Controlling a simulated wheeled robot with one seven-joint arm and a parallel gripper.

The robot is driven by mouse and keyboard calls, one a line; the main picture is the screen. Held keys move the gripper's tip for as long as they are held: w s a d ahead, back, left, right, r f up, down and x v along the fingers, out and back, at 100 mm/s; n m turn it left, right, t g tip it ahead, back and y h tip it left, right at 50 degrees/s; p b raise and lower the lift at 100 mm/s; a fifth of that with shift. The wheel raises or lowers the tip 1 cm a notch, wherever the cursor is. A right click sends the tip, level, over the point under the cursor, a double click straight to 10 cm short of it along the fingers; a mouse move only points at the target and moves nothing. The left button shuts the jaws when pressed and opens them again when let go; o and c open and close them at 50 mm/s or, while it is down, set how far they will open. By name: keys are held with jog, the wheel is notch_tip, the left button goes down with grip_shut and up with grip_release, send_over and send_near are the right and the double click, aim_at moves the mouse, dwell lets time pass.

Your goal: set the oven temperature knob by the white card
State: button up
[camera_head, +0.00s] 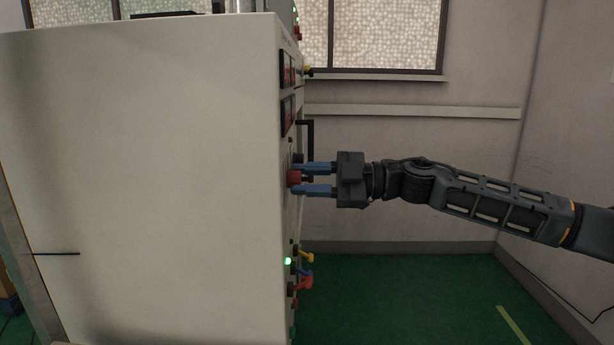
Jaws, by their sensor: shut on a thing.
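My gripper (306,180) reaches in from the right with its two blue fingers level, one above the other. It is shut on a red knob (294,178) on the front face of a large pale cabinet (150,180). The front is seen nearly edge-on, so the knob's markings and its turn angle cannot be read. Two dark display panels with red (287,70) sit higher on the front edge. I cannot make out a white card in this view.
A black handle (311,140) stands out from the front just above my gripper. Below are a green light (288,261) and yellow, blue and red plugs or levers (305,272). Green floor (400,295) is open to the right, up to the wall.

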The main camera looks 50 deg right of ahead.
jog(key=shift+d, duration=0.1)
dwell(0.3)
jog(key=o, duration=1.1)
jog(key=shift+c, duration=0.2)
jog(key=b+v, duration=0.2)
jog(key=v, duration=0.5)
jog(key=shift+s+d, duration=0.2)
jog(key=shift+s, duration=0.15)
